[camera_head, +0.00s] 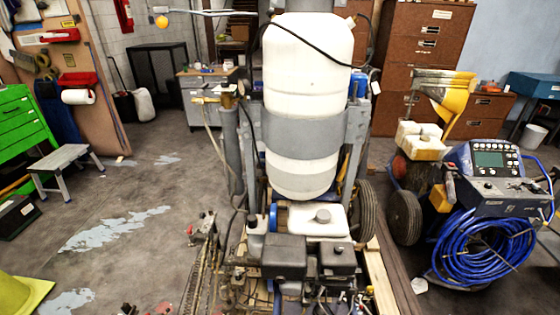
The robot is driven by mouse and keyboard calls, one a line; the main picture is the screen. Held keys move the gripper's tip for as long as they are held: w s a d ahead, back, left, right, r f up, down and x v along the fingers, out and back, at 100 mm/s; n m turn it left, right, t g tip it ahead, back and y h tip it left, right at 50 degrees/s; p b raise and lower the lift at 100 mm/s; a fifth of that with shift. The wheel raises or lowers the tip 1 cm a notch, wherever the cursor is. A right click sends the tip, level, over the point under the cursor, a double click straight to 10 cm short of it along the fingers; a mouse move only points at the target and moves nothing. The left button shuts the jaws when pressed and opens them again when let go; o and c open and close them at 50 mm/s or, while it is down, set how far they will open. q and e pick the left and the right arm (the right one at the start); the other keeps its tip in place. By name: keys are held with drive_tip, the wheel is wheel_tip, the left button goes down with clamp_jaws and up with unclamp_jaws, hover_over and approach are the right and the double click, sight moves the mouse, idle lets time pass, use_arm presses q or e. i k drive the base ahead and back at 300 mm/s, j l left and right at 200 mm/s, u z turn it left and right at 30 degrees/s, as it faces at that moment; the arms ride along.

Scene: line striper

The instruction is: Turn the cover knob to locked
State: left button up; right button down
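The line striper (285,255) stands in the middle, facing away from or toward me; I cannot tell which. It carries a tall white tank (305,85) held by a grey band. Lower down is a small white tank with a round grey cap (323,215). Dark engine covers (284,257) sit in front of it. I cannot make out for sure which part is the cover knob, or its setting. Neither of my grippers shows clearly in the head view.
A blue-hosed machine with a control panel (494,158) stands close on the right. A grey step stool (62,160) and green tool cabinet (22,125) are on the left. Brown filing cabinets (425,50) stand behind. Floor (150,190) left of the striper is mostly clear.

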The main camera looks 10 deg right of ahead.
sight(338, 250)
drive_tip(key=i+l+z, duration=0.1)
drive_tip(key=z, duration=0.85)
drive_tip(key=i+l, duration=0.1)
drive_tip(key=l, duration=0.3)
drive_tip(key=i+l, duration=0.1)
drive_tip(key=l, duration=0.3)
